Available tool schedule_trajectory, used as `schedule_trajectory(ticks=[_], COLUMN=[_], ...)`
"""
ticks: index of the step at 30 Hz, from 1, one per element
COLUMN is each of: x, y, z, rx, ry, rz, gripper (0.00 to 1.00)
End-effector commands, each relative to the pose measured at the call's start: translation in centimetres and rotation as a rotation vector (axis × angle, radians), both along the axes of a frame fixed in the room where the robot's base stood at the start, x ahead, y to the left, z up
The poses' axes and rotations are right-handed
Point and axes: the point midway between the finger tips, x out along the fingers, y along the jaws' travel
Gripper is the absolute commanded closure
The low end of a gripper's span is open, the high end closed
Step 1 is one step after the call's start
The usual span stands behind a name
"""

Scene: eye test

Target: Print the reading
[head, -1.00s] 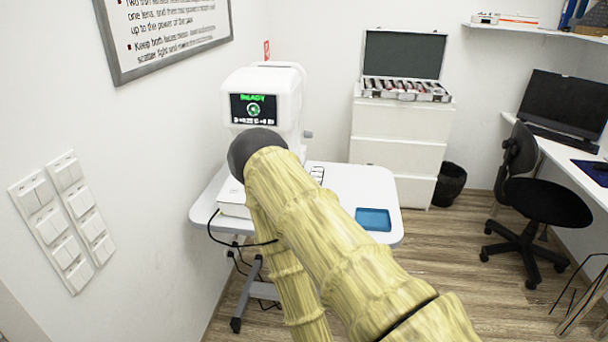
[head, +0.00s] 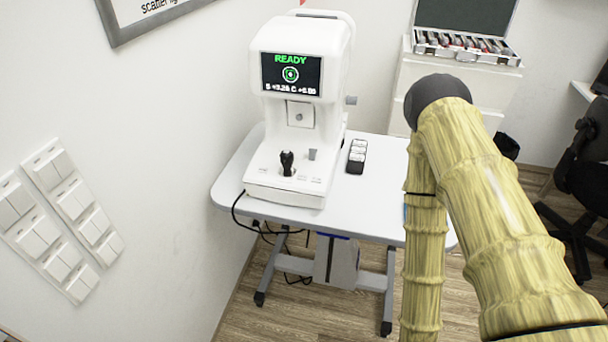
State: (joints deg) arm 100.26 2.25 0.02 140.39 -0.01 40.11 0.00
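A white eye-test machine (head: 302,115) stands upright on a light table (head: 385,180). Its dark screen (head: 291,74) shows "READY" in green, a green ring target and a line of white figures below. A black joystick (head: 287,163) and a small grey knob (head: 312,154) are on its base, with small markings too small to read. A dark handheld piece with pale buttons (head: 357,156) lies on the table right of the base. My yellow, bamboo-textured arm crosses the right side of the view. My gripper is not visible.
Wall switches (head: 62,220) are on the left wall. A white drawer cabinet (head: 455,85) with an open lens case (head: 466,45) stands behind. A black chair (head: 585,190) is at the right. The table front left of my arm is clear.

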Motion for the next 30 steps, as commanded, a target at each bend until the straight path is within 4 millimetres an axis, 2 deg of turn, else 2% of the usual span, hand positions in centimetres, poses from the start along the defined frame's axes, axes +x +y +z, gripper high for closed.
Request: schedule_trajectory(ticks=[14,18,21,30], x=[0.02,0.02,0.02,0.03], y=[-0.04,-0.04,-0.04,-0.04], z=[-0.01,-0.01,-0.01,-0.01], rx=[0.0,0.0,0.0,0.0], ry=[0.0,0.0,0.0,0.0], rz=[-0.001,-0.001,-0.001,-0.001], gripper=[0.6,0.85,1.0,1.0])
